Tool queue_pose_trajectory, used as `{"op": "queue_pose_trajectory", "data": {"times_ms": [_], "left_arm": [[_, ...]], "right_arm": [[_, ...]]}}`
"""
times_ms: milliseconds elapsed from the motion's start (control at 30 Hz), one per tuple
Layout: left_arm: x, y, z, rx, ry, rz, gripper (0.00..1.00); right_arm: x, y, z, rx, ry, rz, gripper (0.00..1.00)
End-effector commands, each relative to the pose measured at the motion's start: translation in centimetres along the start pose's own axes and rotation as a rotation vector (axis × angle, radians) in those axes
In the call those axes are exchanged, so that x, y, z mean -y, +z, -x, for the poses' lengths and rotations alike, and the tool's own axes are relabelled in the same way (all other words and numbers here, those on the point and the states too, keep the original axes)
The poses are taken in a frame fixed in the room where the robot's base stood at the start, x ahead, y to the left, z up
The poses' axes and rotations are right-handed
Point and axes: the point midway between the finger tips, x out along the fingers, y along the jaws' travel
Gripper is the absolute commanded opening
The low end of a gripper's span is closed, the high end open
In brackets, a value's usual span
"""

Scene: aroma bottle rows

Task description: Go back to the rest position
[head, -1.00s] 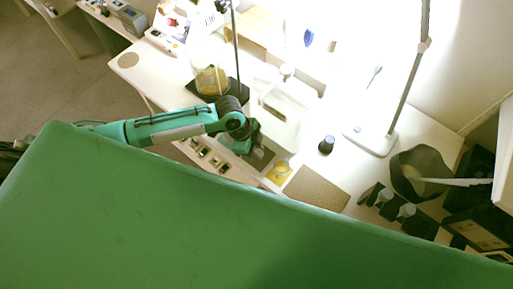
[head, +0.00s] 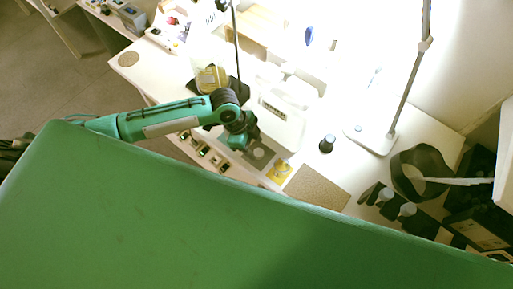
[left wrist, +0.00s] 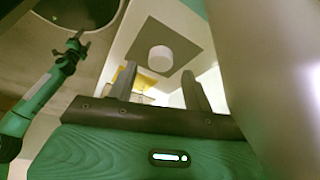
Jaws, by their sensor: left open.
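My left arm comes in from the left in the head view, and its gripper (head: 240,139) hangs over the near edge of the white table (head: 222,139). In the left wrist view the two fingers (left wrist: 158,76) stand apart with nothing held between them. Beyond them lies a dark square mat (left wrist: 183,40) with a white round piece (left wrist: 160,59) on it. A yellow item (left wrist: 146,82) shows behind the fingers.
A yellow-labelled item (head: 280,171) and a brown mat (head: 318,188) lie right of the gripper. A dark bottle (head: 327,144) stands farther right, near a lamp base (head: 370,140). A glass vessel (head: 210,78) stands behind the arm. My large green body part covers the lower head view.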

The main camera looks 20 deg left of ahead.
Motion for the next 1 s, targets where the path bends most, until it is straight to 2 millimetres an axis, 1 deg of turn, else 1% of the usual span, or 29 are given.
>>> {"op": "queue_pose_trajectory", "data": {"times_ms": [33,100,200,300,433,567,767,867,1000], "left_arm": [[0.1,0.1,1.1,0.0,-0.004,-0.002,0.51],[0.1,0.1,2.8,0.0,-0.005,-0.003,0.51],[0.1,0.1,4.9,0.0,-0.003,-0.002,0.51],[0.1,0.1,6.7,0.001,-0.003,-0.001,0.51],[0.1,0.0,8.3,0.0,-0.002,-0.001,0.51],[0.1,0.0,9.1,0.0,0.0,-0.001,0.51],[0.0,0.0,9.2,0.0,0.0,-0.001,0.51],[-0.2,-0.3,8.9,-0.005,-0.001,0.002,0.51],[-1.3,-1.7,7.8,-0.027,-0.02,0.022,0.51]], "right_arm": [[0.0,0.0,-0.2,0.0,0.0,0.0,0.64],[0.0,0.0,-0.3,0.0,0.0,0.0,0.64],[0.0,0.1,-0.5,0.0,0.0,0.0,0.64],[0.0,0.1,-0.6,0.0,0.0,0.0,0.64],[-0.1,0.1,-0.7,0.001,0.001,0.0,0.64],[-0.3,0.1,-0.7,0.001,0.003,0.001,0.64],[-0.5,0.2,-0.7,0.002,0.005,0.001,0.64],[-0.5,0.2,-0.7,0.002,0.005,0.001,0.64],[-0.5,0.2,-0.7,0.002,0.005,0.0,0.64]]}}
